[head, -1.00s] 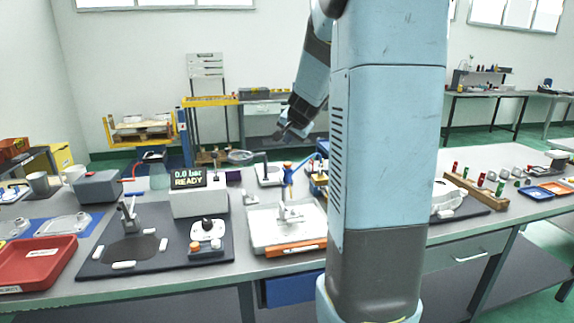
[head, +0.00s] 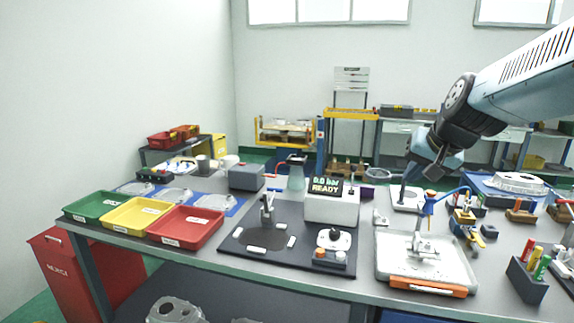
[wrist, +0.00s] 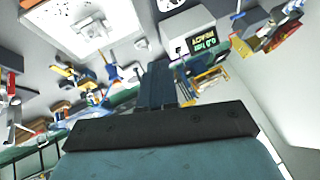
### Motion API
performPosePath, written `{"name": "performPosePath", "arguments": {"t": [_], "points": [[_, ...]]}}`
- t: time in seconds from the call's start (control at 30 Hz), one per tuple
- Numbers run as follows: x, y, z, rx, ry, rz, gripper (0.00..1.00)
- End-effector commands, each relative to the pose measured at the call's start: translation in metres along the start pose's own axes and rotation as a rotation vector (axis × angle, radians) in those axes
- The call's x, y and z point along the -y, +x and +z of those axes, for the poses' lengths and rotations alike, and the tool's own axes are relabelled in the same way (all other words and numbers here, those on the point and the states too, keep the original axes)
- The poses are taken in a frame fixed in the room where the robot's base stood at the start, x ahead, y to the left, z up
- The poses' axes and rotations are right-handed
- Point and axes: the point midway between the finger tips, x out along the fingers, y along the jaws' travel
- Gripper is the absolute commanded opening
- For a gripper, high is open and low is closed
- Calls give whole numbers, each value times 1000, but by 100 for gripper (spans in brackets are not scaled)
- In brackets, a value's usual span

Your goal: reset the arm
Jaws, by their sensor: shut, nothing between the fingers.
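My gripper (head: 406,178) is in the right half of the head view, at the end of my blue and black arm. It is raised above the back part of the bench and points down and to the left. Its jaws are shut with nothing held. In the wrist view my gripper's dark fingers (wrist: 160,84) stand together at the middle, with bench items behind them. My forearm comes in from the upper right of the head view. The rest of my arm is out of the picture.
The bench holds green (head: 95,206), yellow (head: 131,216) and red (head: 185,228) trays at left. A grey tester reading READY (head: 331,208) stands mid-bench. A white fixture tray (head: 396,258) is right of it, and a marker holder (head: 526,282) at far right.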

Motion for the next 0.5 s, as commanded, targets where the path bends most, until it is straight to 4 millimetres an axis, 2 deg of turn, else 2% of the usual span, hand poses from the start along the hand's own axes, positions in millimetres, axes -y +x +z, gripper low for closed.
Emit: {"name": "performPosePath", "arguments": {"t": [0.1,0.3,0.5], "points": [[7,-22,39,34,-103,14,0],[6,-50,99,87,-261,69,0],[-5,-67,137,115,-363,127,0]]}}
